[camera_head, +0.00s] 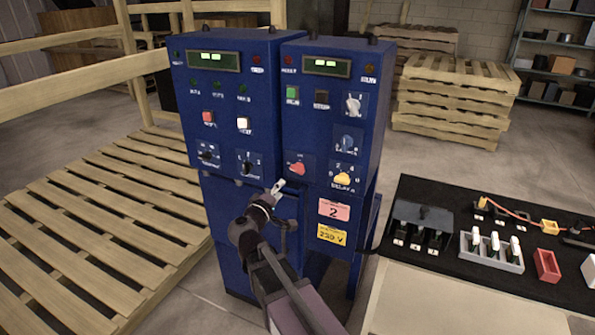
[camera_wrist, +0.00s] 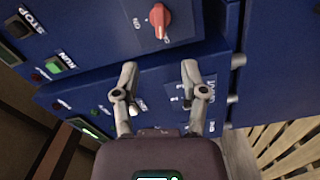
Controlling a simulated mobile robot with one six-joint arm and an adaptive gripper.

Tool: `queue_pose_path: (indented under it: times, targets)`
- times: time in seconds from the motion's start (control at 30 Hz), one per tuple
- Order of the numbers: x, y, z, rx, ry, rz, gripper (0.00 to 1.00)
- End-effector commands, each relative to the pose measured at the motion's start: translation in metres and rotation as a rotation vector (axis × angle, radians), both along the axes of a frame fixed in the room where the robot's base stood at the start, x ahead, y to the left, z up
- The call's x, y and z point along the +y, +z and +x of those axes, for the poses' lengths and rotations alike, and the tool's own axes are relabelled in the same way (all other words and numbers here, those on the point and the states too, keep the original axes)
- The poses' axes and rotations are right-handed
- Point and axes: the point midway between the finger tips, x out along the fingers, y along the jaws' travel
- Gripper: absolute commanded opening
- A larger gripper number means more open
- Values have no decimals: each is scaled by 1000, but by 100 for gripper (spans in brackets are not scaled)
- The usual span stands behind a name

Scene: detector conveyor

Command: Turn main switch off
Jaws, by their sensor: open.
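A red rotary knob, taken as the main switch (camera_head: 297,168), sits low on the left of the right blue cabinet's front. In the wrist view the red knob (camera_wrist: 160,17) shows at the top centre on a dark plate. Lettering beside it is partly readable as "ON". Its handle looks upright in that picture. My gripper (camera_head: 278,187) is just below and left of the knob in the head view. In the wrist view my gripper (camera_wrist: 160,68) has its two fingers spread, with nothing between them. The knob lies beyond the fingertips, apart from them.
The left blue cabinet (camera_head: 225,100) carries buttons and two dark knobs. A yellow knob (camera_head: 343,180), a blue knob (camera_head: 347,142) and a white knob (camera_head: 353,104) are right of the red one. A black-topped table (camera_head: 440,275) with parts stands right. A pallet (camera_head: 100,215) lies left.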

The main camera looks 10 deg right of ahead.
Motion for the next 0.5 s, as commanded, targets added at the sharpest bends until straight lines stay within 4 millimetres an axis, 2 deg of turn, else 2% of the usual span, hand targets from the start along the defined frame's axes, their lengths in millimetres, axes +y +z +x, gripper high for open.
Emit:
queue_pose_path:
  times: [0.5]
  targets:
    - [-43,0,61,0,-2,0,56]
